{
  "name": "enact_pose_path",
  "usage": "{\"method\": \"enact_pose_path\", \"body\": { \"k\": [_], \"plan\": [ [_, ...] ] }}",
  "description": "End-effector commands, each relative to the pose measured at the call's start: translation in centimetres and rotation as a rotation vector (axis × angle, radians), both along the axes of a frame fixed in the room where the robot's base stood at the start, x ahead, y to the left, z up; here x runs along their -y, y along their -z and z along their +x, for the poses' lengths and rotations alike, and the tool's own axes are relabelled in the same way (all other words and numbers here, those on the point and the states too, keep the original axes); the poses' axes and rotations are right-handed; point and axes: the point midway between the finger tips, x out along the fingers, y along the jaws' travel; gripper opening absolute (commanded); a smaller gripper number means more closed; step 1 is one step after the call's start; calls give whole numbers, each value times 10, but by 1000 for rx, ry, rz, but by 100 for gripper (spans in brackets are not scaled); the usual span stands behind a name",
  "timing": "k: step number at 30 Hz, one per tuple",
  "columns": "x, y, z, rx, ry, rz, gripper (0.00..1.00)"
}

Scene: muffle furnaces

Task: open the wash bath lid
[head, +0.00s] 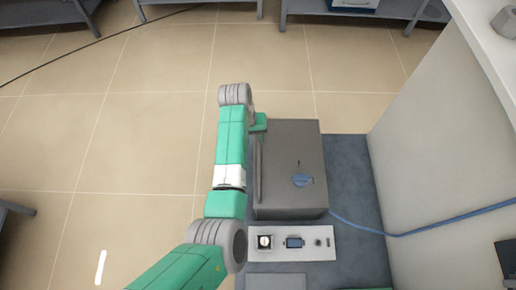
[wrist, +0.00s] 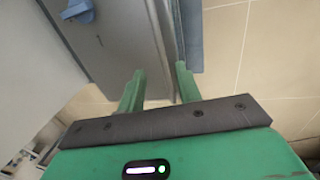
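A thin bar (head: 260,165) runs along the box's left side. My gripper (wrist: 160,78) has its two green fingers apart, close to the box's edge. A narrow grey strip lies in line with the gap between them; I cannot tell if they touch it. In the head view my gripper (head: 259,122) is at the box's upper left, partly hidden.
A white panel (head: 315,250) with small controls lies in front of the box on a blue-grey bench (head: 350,170). A blue hose (head: 430,227) runs right across a pale wall (head: 440,130). Open tiled floor (head: 120,150) lies left.

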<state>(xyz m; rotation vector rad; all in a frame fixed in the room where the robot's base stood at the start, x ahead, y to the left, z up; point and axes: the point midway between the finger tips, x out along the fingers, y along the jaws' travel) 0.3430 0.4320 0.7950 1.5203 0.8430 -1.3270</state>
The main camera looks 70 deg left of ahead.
Motion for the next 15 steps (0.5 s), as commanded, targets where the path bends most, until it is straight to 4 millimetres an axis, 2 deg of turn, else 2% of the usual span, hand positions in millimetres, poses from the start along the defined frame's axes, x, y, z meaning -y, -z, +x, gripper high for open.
{"method": "enact_pose_path", "body": {
  "k": [2, 9, 15],
  "plan": [
    [1, 7, 0, -1, -1, 0, 34],
    [4, 53, 8, -2, -2, 1, 34],
    [5, 75, 13, -1, -4, 3, 34]
  ]
}}
